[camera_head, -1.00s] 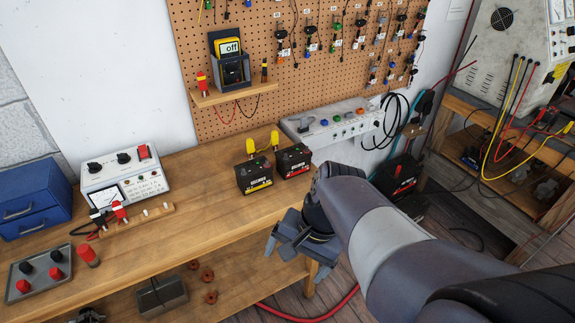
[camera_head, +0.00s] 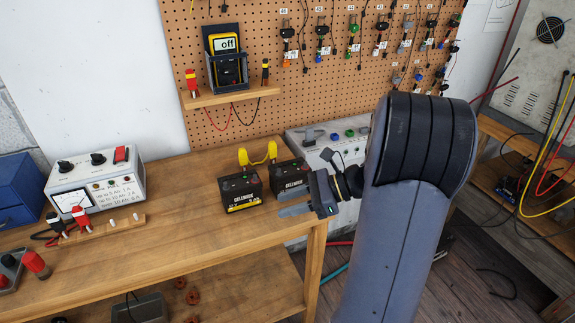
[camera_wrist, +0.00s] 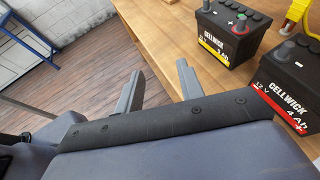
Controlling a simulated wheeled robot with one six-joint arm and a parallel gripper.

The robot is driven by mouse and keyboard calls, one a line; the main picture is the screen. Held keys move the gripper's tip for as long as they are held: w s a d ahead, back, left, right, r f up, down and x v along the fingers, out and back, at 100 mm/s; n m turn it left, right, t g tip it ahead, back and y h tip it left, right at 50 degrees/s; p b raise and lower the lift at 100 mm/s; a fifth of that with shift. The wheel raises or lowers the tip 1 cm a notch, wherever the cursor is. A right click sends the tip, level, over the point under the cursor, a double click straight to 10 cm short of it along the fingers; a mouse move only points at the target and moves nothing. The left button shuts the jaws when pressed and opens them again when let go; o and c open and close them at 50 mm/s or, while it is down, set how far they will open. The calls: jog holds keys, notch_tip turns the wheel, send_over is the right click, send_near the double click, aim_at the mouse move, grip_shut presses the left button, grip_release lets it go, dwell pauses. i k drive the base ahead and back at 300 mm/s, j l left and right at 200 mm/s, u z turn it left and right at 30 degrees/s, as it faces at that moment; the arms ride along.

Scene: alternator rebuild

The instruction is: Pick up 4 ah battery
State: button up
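The 4 Ah battery (camera_wrist: 288,90) is a black block with a red label stripe, at the right edge of the wrist view and partly cut off. In the head view it is the right one of two batteries (camera_head: 289,176) on the wooden bench. A similar black battery with a yellow label stripe (camera_head: 241,188) stands to its left; it also shows in the wrist view (camera_wrist: 230,38). My gripper (camera_wrist: 158,72) is open and empty, its two fingers apart. In the head view my gripper (camera_head: 283,211) is in front of the 4 Ah battery, near the bench's front right corner.
A yellow connector piece (camera_head: 258,155) is behind the batteries. A meter box (camera_head: 95,180) stands on the bench (camera_head: 180,225) at left. A shelf with a multimeter (camera_head: 226,62) hangs on the pegboard. A grey switch panel (camera_head: 345,140) is at right. The bench front is clear.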

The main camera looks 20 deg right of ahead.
aim_at(284, 176)
jog(key=i+l+u, duration=0.25)
jog(key=l, duration=0.35)
jog(key=l+u, duration=0.2)
jog(key=l, duration=0.35)
jog(key=l+u, duration=0.25)
jog(key=l, duration=0.4)
jog(key=i, duration=0.05)
